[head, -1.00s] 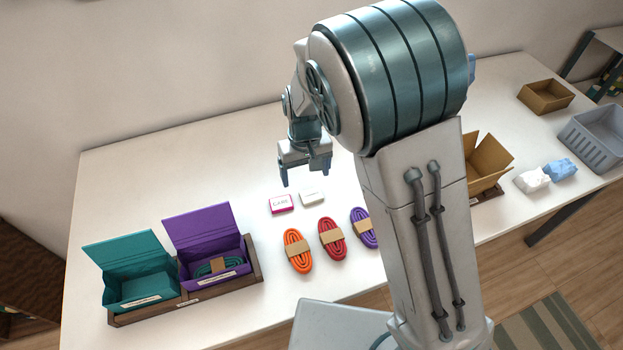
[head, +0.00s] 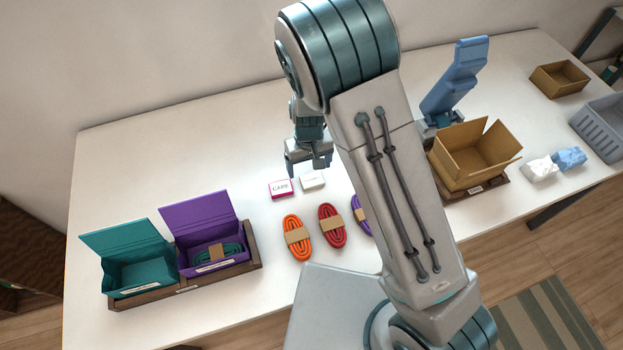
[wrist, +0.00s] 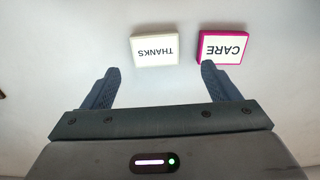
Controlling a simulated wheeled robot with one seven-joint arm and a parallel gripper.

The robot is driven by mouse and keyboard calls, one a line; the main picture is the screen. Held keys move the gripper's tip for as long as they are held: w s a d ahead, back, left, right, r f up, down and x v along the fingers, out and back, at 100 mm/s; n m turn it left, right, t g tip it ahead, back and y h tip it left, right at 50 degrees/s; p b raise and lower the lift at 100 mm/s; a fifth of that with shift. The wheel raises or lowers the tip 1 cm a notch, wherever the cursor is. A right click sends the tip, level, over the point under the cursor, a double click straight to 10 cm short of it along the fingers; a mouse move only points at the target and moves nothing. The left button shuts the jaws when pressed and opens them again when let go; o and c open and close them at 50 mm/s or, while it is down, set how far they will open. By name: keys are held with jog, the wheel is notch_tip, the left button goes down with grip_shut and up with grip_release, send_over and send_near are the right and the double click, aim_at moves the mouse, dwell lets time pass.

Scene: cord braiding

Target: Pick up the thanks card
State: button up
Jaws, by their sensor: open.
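The thanks card (wrist: 155,50) is a small white block with dark lettering, lying flat on the table. In the head view the thanks card (head: 312,180) is just right of the care card (head: 281,188), which has a magenta border and also shows in the wrist view (wrist: 226,47). My gripper (head: 308,168) is open and empty, over the table close to the cards. In the wrist view my gripper (wrist: 160,72) has its fingers spread, with the thanks card ahead between their lines. The right fingertip overlaps the lower edge of the care card in the picture.
Orange (head: 297,238), red (head: 332,231) and purple (head: 362,215) cord bundles lie in front of the cards. Teal (head: 140,272) and purple (head: 204,225) open boxes stand left, a green cord in the purple one. A cardboard box (head: 470,160) stands right. The back-left table is clear.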

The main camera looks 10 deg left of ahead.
aim_at(312, 180)
jog(key=f, duration=0.1)
jog(key=f+p, duration=0.1)
jog(key=f, duration=0.1)
jog(key=shift+s+d+f, duration=0.2)
jog(key=shift+d, duration=0.2)
jog(key=shift+f, duration=0.65)
jog(key=c, duration=1.1)
